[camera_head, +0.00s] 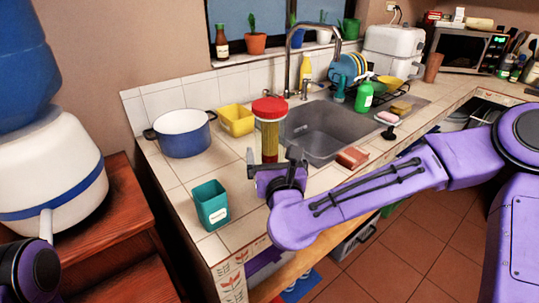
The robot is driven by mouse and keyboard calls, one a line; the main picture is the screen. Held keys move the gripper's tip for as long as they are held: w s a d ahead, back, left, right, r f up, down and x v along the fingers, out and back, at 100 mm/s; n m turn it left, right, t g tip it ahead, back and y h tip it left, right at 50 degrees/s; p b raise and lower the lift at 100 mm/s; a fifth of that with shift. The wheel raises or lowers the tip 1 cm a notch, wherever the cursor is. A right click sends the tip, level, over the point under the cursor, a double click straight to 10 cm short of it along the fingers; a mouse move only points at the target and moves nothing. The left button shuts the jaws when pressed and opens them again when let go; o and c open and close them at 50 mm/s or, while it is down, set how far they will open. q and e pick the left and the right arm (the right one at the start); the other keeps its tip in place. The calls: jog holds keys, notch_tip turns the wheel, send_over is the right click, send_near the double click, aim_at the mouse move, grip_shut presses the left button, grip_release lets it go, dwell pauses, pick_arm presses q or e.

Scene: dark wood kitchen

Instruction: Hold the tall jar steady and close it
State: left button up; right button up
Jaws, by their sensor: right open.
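The tall jar (269,138) stands upright on the tiled counter by the front left corner of the sink. It is clear, with yellowish-brown contents. A wide red lid (270,108) sits on its top; whether it is fully seated cannot be told. My right gripper (272,160) is open low at the jar's near side, with one finger to the left and one to the right of the jar's base. The gripper hides the lowest part of the jar, and contact cannot be told. My left gripper is out of view; only part of my left arm shows at the lower left.
A teal cup (211,205) stands left of my right gripper near the counter's front edge. A blue pot (183,134) and yellow container (236,120) stand behind to the left. The sink (325,130) and reddish block (352,157) lie to the right. Counter between pot and cup is clear.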

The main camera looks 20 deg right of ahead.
jog(key=shift+w, duration=0.4)
jog(key=w, duration=0.1)
jog(key=w+p, duration=0.2)
jog(key=w, duration=0.1)
jog(key=shift+d+f, duration=0.2)
jog(key=shift+f, duration=0.05)
jog(key=shift+w+d+f, duration=0.1)
jog(key=shift+w, duration=0.1)
jog(key=shift+c, duration=0.3)
jog(key=c, duration=1)
jog(key=shift+c, duration=0.2)
